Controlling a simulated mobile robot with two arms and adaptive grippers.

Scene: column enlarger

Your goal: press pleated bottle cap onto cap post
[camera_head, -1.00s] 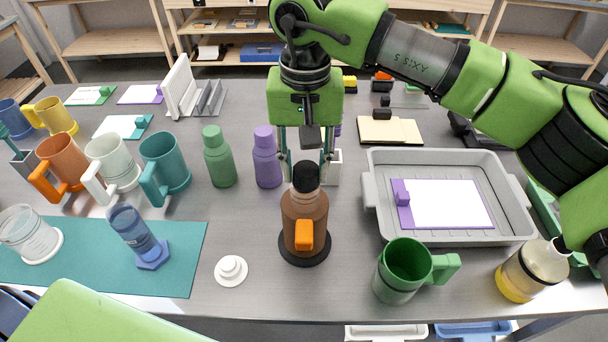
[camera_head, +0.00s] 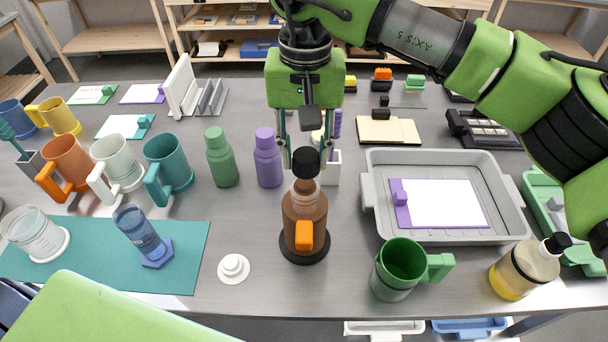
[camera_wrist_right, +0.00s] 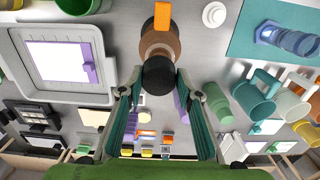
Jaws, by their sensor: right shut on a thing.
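My right gripper (camera_head: 305,158) is shut on the black bottle cap (camera_head: 306,162), which also shows in the right wrist view (camera_wrist_right: 159,77). The cap is over the neck of the brown bottle (camera_head: 304,211), whose neck now shows beneath it. I cannot tell whether a gap separates them. The bottle stands upright on a black round base and has an orange tag (camera_head: 304,236). The likely cap post is a white round disc with a raised knob (camera_head: 233,266), on the table left of the bottle; it shows in the right wrist view too (camera_wrist_right: 214,14). My left gripper is not in view.
A green mug (camera_head: 397,270) stands right of the bottle, before a grey tray (camera_head: 371,210). Green (camera_head: 221,160) and purple (camera_head: 267,160) bottles stand behind left. Table between disc and brown bottle is clear.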

